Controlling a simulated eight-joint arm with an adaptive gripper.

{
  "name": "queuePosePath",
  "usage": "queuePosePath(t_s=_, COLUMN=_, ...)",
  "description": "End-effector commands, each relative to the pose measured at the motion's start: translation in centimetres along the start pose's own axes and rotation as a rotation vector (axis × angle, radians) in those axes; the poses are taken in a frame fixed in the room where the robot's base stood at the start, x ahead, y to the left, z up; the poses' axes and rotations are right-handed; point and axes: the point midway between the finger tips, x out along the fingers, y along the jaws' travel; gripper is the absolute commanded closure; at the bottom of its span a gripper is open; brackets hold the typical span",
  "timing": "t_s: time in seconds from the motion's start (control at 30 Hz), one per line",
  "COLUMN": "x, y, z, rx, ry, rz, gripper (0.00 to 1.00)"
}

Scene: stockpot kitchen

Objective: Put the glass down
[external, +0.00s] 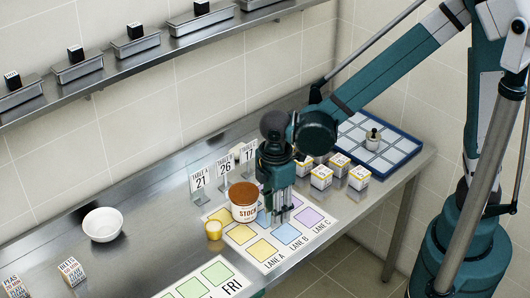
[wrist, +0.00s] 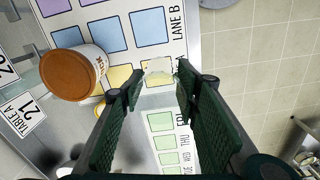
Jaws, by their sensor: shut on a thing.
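My gripper (external: 281,212) points down over the lane mat (external: 262,262), just right of the stock tub. In the wrist view, my gripper (wrist: 157,84) has its two green fingers on either side of a pale, see-through thing, the glass (wrist: 158,67), held at the fingertips. In the external view the glass is hard to make out against the fingers and mat. I cannot tell whether its base touches the mat.
The stock tub (external: 243,202) with a brown lid stands close left of my gripper, a small yellow cup (external: 213,230) beside it. Table signs (external: 198,180) and several small boxes (external: 321,177) stand behind. A white bowl (external: 102,224) is at left. A blue-edged tray (external: 395,161) is at right.

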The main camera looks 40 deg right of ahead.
Motion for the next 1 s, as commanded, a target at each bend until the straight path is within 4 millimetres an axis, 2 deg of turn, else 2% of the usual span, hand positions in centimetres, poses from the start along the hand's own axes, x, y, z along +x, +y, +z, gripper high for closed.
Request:
queuePosePath(t_s=0.23, x=-0.3, y=0.0, z=0.0, rx=0.0, ry=0.0, rz=0.0, gripper=0.82)
queuePosePath(t_s=0.37, x=-1.1, y=0.0, z=0.0, rx=0.0, ry=0.0, rz=0.0, gripper=0.82)
queuePosePath(t_s=0.77, x=-5.8, y=0.0, z=0.0, rx=0.0, ry=0.0, rz=0.0, gripper=0.82)
queuePosePath(t_s=1.0, x=-5.8, y=2.8, z=1.4, rx=0.059, ry=0.0, rz=0.0, gripper=0.82)
